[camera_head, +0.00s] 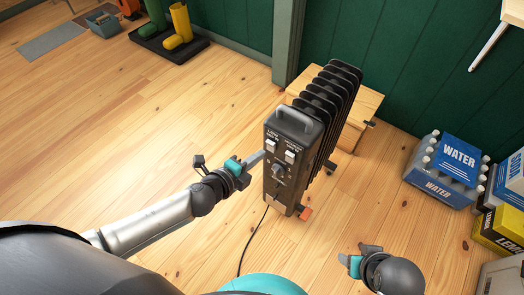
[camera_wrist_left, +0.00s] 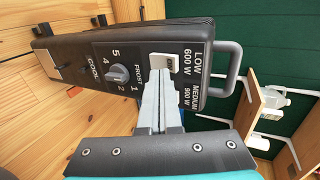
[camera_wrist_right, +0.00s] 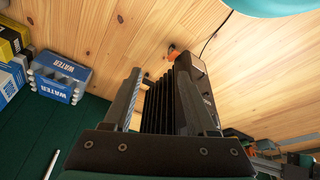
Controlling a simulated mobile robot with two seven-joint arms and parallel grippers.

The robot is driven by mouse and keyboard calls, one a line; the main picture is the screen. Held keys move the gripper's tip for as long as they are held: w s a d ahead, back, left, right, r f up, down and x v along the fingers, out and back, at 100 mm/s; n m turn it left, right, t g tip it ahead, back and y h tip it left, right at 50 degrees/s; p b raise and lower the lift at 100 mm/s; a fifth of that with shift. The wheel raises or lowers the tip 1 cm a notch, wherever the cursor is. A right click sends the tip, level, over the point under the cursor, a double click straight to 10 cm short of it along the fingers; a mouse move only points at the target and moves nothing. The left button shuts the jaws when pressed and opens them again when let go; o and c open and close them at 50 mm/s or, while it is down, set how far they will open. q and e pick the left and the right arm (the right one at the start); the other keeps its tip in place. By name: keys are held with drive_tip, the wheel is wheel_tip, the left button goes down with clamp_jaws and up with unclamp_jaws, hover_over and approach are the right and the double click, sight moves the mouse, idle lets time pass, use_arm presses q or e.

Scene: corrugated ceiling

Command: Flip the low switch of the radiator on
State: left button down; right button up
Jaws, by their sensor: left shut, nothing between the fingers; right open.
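The radiator (camera_head: 295,130) is a dark, finned heater standing upright on the wooden floor. Its control panel carries two white switches above a round dial (camera_head: 278,170). The low switch (camera_head: 271,146) is the left one; the medium switch (camera_head: 290,156) is on the right. In the left wrist view the low switch (camera_wrist_left: 163,62) sits beside the "LOW 600 W" label, just beyond my left fingertips. My left gripper (camera_head: 258,158) is shut and empty at the panel; whether it touches the switch is unclear. The fingers hide the medium switch there. My right gripper (camera_wrist_right: 160,75) is open and empty, away from the panel.
A wooden stool (camera_head: 362,103) stands behind the radiator by the green wall. Water packs (camera_head: 445,185) and boxes (camera_head: 500,228) stand at the right. A black cord (camera_head: 250,240) runs over the floor.

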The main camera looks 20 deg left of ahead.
sight(269, 144)
use_arm(q)
drive_tip(key=shift+w+d+r, duration=0.1)
drive_tip(key=shift+w+d, duration=0.1)
drive_tip(key=shift+w, duration=0.35)
drive_tip(key=shift+w+d+r, duration=0.1)
drive_tip(key=shift+w+d, duration=0.1)
drive_tip(key=shift+w, duration=0.3)
use_arm(e)
drive_tip(key=shift+r, duration=0.15)
use_arm(q)
drive_tip(key=shift+w+r, duration=0.1)
drive_tip(key=shift+w, duration=0.05)
drive_tip(key=shift+w+d+r+p, duration=0.1)
drive_tip(key=shift+w+r+p, duration=0.1)
drive_tip(key=shift+p, duration=0.2)
drive_tip(key=shift+f, duration=0.15)
use_arm(e)
drive_tip(key=shift+s+f, duration=0.15)
drive_tip(key=shift+f, duration=0.55)
drive_tip(key=shift+r, duration=0.1)
use_arm(q)
drive_tip(key=shift+r+p, duration=0.8)
use_arm(e)
drive_tip(key=shift+r, duration=0.8)
